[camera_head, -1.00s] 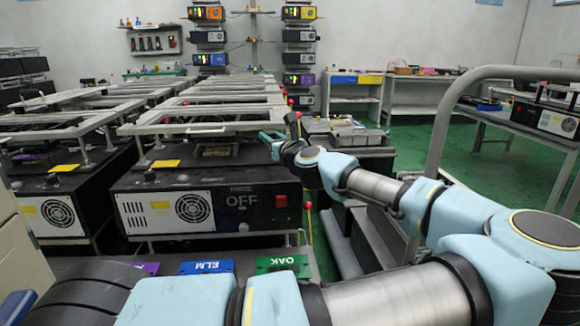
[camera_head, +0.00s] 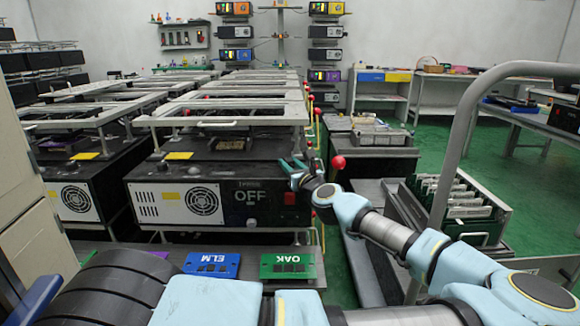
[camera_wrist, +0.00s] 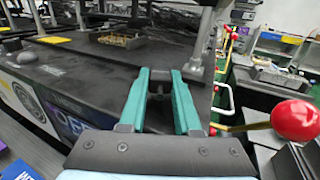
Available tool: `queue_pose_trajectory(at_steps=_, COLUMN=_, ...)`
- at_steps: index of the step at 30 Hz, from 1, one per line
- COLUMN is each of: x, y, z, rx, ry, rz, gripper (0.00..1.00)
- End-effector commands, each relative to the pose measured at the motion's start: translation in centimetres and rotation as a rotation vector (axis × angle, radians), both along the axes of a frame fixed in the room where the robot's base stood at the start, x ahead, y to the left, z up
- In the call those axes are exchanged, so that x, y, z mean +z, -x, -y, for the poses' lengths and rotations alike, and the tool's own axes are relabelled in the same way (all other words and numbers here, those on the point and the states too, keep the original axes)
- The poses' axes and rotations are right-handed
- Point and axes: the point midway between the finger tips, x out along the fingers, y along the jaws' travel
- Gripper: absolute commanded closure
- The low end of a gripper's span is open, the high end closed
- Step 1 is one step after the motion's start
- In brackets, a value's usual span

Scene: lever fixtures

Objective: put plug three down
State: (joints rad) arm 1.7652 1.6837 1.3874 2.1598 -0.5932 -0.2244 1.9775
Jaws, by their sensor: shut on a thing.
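My gripper (camera_head: 291,164) is over the right end of the black machine marked THREE (camera_head: 172,214), whose front shows OFF. In the wrist view its two teal fingers (camera_wrist: 160,95) point forward over the machine's dark top (camera_wrist: 78,68). They are shut on a small dark thing (camera_wrist: 158,88) between them, which I take to be plug three. Most of it is hidden, and no marking on it can be read. I cannot tell whether it touches the machine.
A red ball on a rod (camera_head: 338,163) is just right of my gripper; it is close in the wrist view (camera_wrist: 297,120). A pale frame (camera_head: 225,113) stands above the machine. Blue ELM (camera_head: 211,265) and green OAK (camera_head: 288,266) plates lie in front.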

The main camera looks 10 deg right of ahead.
Motion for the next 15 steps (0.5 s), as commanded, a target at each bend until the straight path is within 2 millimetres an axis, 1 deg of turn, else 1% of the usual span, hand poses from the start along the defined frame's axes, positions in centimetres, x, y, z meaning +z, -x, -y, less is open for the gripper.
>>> queue_pose_trajectory(at_steps=2, x=-0.31, y=0.0, z=0.0, rx=0.0, ry=0.0, rz=0.001, gripper=1.0)
queue_pose_trajectory(at_steps=9, x=-0.35, y=0.0, z=0.01, rx=0.0, ry=0.0, rz=0.001, gripper=1.0)
queue_pose_trajectory(at_steps=15, x=-0.98, y=0.0, z=0.01, rx=0.0, ry=0.0, rz=0.001, gripper=1.0)
